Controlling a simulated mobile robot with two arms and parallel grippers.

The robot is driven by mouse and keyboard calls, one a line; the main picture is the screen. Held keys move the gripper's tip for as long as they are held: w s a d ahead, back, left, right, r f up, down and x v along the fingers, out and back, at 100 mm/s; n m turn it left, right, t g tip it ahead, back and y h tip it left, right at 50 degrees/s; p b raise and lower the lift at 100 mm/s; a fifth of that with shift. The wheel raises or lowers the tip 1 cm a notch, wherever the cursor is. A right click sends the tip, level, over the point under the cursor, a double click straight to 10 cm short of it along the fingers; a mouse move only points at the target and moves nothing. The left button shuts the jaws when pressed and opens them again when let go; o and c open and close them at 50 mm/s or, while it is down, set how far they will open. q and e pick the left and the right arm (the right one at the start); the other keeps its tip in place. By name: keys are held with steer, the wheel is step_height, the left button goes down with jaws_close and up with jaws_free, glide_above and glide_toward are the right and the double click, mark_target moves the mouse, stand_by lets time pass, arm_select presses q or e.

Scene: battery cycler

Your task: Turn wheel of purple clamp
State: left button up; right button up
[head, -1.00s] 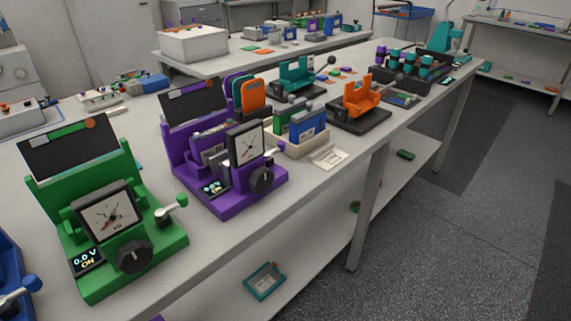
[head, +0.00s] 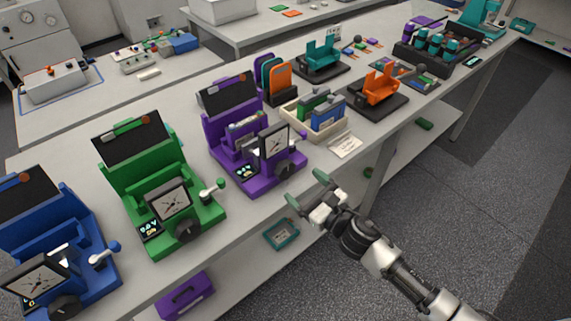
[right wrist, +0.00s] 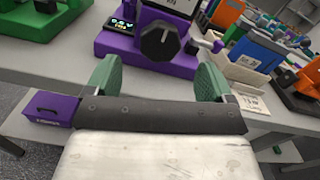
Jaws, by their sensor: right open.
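The purple clamp (head: 218,128) stands on the bench in the middle of the head view, with a square dial gauge (head: 275,141) and a small lit display. Its black wheel (head: 284,169) is on the front face. In the right wrist view the wheel (right wrist: 160,41) is ahead, nearly centred between the fingers, its pointer ridge about upright. My right gripper (head: 307,189) is open and empty, with green fingertips, in front of the bench edge and apart from the wheel. It also shows in the right wrist view (right wrist: 157,80). My left gripper is not in view.
A green clamp (head: 145,175) and a blue clamp (head: 85,235) stand left of the purple one. A beige tray (head: 300,125) and a paper card (head: 345,145) are to its right. A purple box (head: 185,298) sits on the lower shelf. The floor aisle is clear.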

mark_target(288, 172)
steer(key=p+x, duration=0.1)
steer(key=x, duration=0.6)
steer(key=shift+w+a, duration=0.15)
steer(key=shift+w, duration=0.1)
steer(key=shift+c, duration=0.5)
steer(key=c, duration=0.8)
steer(key=shift+c, duration=0.2)
steer(key=m, duration=0.3)
steer(key=shift+m+b, duration=0.35)
steer(key=shift+m, duration=1.65)
